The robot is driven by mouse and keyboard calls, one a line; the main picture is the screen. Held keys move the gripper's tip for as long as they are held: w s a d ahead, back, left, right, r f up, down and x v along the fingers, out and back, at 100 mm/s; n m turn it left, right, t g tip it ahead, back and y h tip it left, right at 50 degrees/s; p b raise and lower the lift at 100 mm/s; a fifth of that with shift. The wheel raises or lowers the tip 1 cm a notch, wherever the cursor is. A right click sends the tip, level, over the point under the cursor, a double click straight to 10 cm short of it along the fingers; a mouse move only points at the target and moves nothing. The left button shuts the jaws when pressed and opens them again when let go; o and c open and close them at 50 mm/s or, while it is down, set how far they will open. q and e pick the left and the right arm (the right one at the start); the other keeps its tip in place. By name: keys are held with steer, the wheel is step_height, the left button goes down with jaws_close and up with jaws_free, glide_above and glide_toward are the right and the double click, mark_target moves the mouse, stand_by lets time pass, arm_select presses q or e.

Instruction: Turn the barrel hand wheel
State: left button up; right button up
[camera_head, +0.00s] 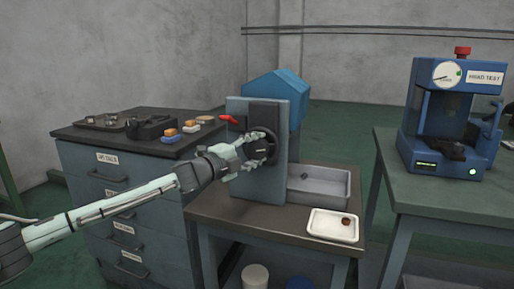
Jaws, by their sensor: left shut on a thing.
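The barrel hand wheel (268,147) is a dark round wheel on the front of a grey upright panel (240,109), which stands on a brown-topped table. My left gripper (252,151) is at the left side of the wheel and is shut on its rim. My left arm reaches in from the left edge, and the fingers hide part of the rim. My right gripper is not in view.
A drawer cabinet (97,187) stands left, a blue head test machine (455,115) right.

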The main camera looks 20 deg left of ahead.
arm_select(q)
steer(key=shift+m, duration=0.5)
steer(key=shift+g, duration=0.3)
steer(key=o, duration=1.2)
steer(key=shift+c, duration=0.2)
steer(key=v, duration=1.2)
steer(key=shift+d, duration=0.15)
